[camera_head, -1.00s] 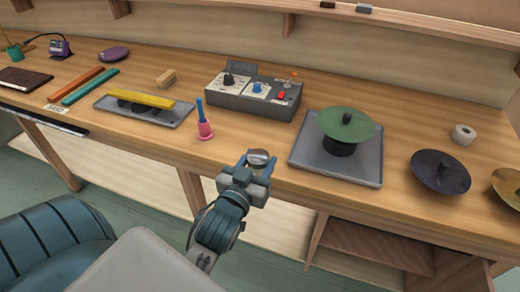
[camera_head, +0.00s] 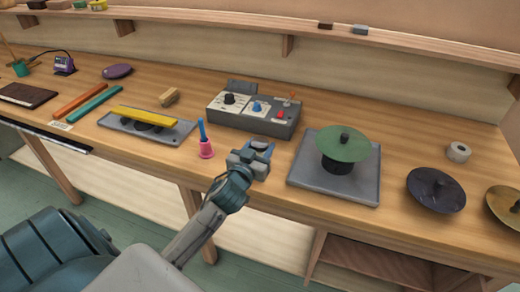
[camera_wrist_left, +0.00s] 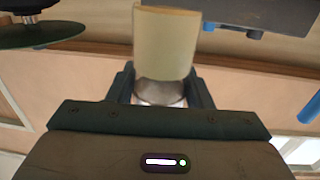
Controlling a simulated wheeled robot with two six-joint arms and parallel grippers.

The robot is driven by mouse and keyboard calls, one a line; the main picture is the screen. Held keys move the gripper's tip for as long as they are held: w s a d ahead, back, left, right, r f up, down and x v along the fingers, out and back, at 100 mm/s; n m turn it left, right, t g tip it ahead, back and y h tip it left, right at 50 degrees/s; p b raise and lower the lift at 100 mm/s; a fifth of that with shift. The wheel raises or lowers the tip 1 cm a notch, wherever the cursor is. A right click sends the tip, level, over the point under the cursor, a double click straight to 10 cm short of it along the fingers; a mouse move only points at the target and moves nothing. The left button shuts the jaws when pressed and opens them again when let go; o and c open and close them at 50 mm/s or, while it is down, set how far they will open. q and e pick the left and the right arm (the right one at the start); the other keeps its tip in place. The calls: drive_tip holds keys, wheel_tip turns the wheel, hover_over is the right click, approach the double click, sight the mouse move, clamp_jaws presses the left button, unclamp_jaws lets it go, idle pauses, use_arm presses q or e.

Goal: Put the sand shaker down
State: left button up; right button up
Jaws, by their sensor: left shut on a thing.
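My left gripper (camera_head: 260,150) is shut on the sand shaker (camera_wrist_left: 166,45). In the left wrist view the shaker is a cream cylinder with a shiny metal end, sitting between the two fingers (camera_wrist_left: 160,88). The gripper is over the front part of the wooden table (camera_head: 235,143), between the pink-and-blue mallet-like thing and the grey tray. I cannot tell whether the shaker touches the table. My right gripper is not in view.
A pink cup with a blue stick (camera_head: 206,148) stands close left of the gripper. A grey control box (camera_head: 255,118) is behind it. A grey tray (camera_head: 305,183) with a green disc (camera_head: 343,145) is close on the right. Little bare table separates them.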

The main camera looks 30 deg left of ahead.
sight(260, 153)
use_arm(q)
drive_tip(key=shift+w+a+r, duration=0.1)
drive_tip(key=shift+w+a, duration=0.25)
drive_tip(key=shift+w, duration=0.2)
wheel_tip(260, 153, down, 3)
drive_tip(key=shift+w+a+r+p, duration=0.1)
drive_tip(key=shift+w+p, duration=0.05)
drive_tip(key=shift+p, duration=0.25)
drive_tip(key=shift+f, duration=0.3)
drive_tip(key=shift+f, duration=0.15)
drive_tip(key=o, duration=1.2)
